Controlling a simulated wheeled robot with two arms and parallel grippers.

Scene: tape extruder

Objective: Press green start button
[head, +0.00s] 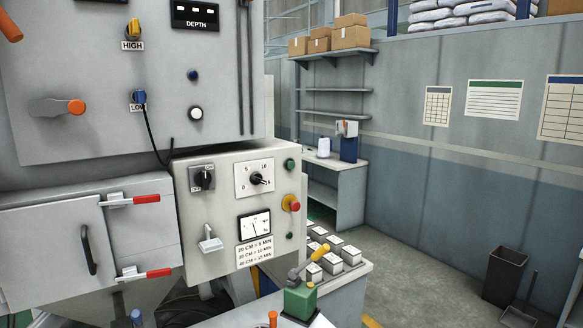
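The grey control box (222,205) stands in the middle left of the head view. A green button (290,164) sits at the upper right of its front panel. A smaller green piece (289,236) sits lower on the same edge. No label reading start can be made out beside either one. A red knob on a yellow base (291,204) sticks out between them. Neither of my grippers shows in this view, and nothing is seen touching the panel.
The panel also carries a black rotary switch (204,178), a dial (257,179), a gauge (254,225) and a padlock-like part (210,240). Red-handled latches (147,199) project at left. A green hand press (300,298) stands in front at right. Open floor lies farther right.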

